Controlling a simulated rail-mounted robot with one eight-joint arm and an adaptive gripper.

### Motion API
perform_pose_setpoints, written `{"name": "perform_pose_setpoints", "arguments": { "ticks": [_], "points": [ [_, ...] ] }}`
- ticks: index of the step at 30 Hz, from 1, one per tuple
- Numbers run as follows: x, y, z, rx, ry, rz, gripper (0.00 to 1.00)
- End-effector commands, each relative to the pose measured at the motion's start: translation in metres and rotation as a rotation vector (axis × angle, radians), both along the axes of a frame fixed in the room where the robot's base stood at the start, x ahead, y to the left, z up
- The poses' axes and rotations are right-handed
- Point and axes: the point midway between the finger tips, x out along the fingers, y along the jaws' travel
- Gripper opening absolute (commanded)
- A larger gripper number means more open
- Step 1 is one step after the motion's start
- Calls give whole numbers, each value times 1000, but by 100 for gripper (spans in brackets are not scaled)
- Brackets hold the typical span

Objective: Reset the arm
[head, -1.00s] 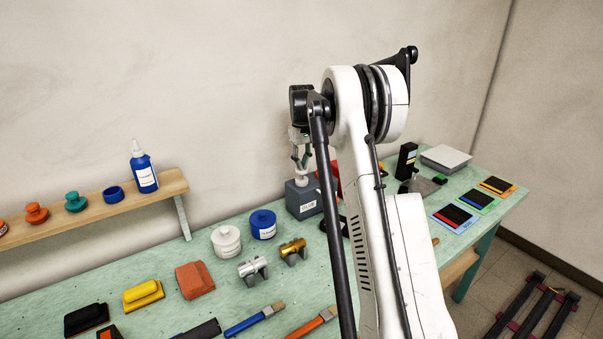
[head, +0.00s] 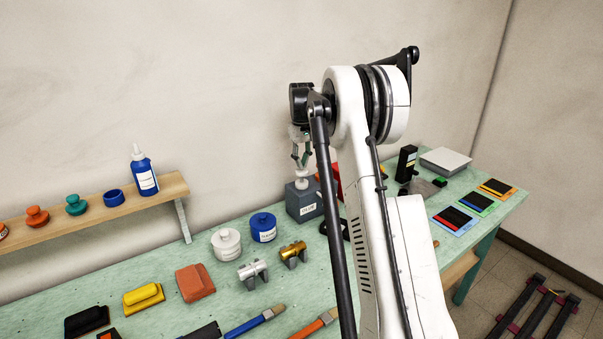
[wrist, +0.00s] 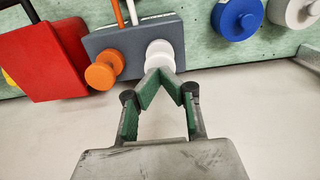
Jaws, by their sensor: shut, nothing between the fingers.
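My gripper (head: 301,160) hangs from the arm above a grey block (head: 302,202) with a white label, near the wall. In the wrist view its green-padded fingers (wrist: 159,72) meet at their tips, shut and empty. A white knob (wrist: 161,55) stands on the grey block just beyond the tips. The tips overlap the knob's near edge in this view, and I cannot tell whether they touch it. An orange knob (wrist: 104,71) is beside it on the block. My arm hides part of the bench behind it in the head view.
A red box (wrist: 42,62) is beside the grey block. Blue (head: 263,227) and white (head: 226,243) round containers stand on the green bench (head: 120,272). A wooden shelf (head: 110,212) holds a blue bottle (head: 144,170) and several knobs. The wall is close behind.

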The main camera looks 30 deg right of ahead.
Motion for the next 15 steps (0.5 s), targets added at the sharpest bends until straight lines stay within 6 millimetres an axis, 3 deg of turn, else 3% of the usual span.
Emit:
{"name": "perform_pose_setpoints", "arguments": {
  "ticks": [6, 15],
  "points": [
    [0, 0, 17, 0, 0, 0, 0],
    [0, 0, 19, 0, 0, 0, 0]
  ]
}}
